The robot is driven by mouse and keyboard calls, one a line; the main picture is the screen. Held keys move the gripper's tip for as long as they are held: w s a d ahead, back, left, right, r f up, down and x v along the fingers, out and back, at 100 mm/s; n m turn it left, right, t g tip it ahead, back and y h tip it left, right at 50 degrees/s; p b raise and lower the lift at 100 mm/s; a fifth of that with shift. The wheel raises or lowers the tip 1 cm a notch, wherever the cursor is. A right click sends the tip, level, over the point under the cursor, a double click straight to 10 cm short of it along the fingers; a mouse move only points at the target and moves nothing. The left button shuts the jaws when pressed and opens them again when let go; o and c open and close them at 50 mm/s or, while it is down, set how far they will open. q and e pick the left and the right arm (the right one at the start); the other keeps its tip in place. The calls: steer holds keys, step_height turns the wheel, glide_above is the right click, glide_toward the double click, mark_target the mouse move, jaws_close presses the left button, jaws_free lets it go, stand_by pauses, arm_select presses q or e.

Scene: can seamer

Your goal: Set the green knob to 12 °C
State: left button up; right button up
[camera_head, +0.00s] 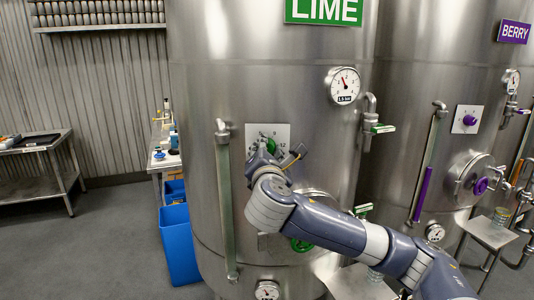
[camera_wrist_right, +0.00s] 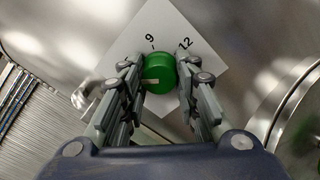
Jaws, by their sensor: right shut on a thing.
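The green knob (camera_head: 271,146) sits on a white dial plate (camera_head: 283,130) on the front of the tank marked LIME. In the right wrist view the knob (camera_wrist_right: 161,72) is between the two fingers of my right gripper (camera_wrist_right: 160,85), which is shut on it. A pale mark shows on the knob's lower left side in that view. The printed 9 and 12 are readable on the plate (camera_wrist_right: 180,28) above the knob; the rest of the scale is hidden by the fingers. In the head view my right gripper (camera_head: 277,155) partly covers knob and plate. My left gripper is not in view.
A vertical sight tube (camera_head: 226,200) stands left of the dial plate. A pressure gauge (camera_head: 344,85) and a green-handled tap (camera_head: 380,128) are up to the right. Below are a round hatch with a green handwheel (camera_head: 301,244). A blue bin (camera_head: 180,246) stands on the floor at left.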

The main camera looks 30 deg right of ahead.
steer(key=shift+w+m+g+h+b, duration=0.25)
steer(key=shift+m+b, duration=2.35)
steer(key=shift+m, duration=4.45)
steer(key=shift+s+m+g+h+b, duration=0.15)
steer(key=shift+m+h+b, duration=0.3)
steer(key=shift+m+b, duration=4.4)
steer(key=m+p, duration=0.4)
steer(key=shift+r+m, duration=0.1)
steer(key=shift+m, duration=0.3)
steer(key=o, duration=1.1)
steer(key=shift+c, duration=0.2)
steer(key=shift+a, duration=0.1)
